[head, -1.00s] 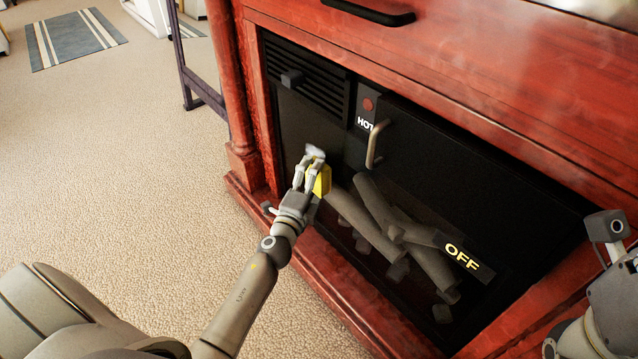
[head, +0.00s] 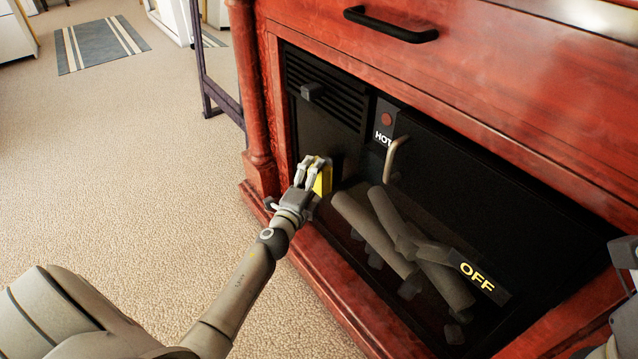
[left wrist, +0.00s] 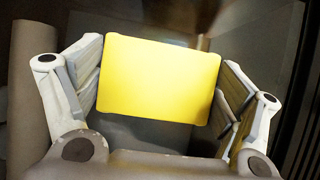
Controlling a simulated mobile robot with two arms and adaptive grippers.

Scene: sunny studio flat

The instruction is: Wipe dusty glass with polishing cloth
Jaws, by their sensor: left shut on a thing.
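My left gripper (head: 318,172) is shut on a yellow cloth (head: 324,180), which looks like a flat, stiff pad. The left wrist view shows the cloth (left wrist: 160,80) held between both fingers of the left gripper (left wrist: 160,58). The glass front (head: 440,205) of the fireplace is dark, with grey logs visible behind it. The cloth is in front of its left part, left of the handle; I cannot tell whether it touches. No dust is clearly visible on the glass in the head view. Only a bit of my right arm shows at the right edge; its fingers are out of frame.
A metal handle (head: 394,157) sticks out from the front near the HOT label. A dark knob (head: 312,91) sits on the vent. The red wooden surround (head: 470,60) has a black drawer handle (head: 390,25).

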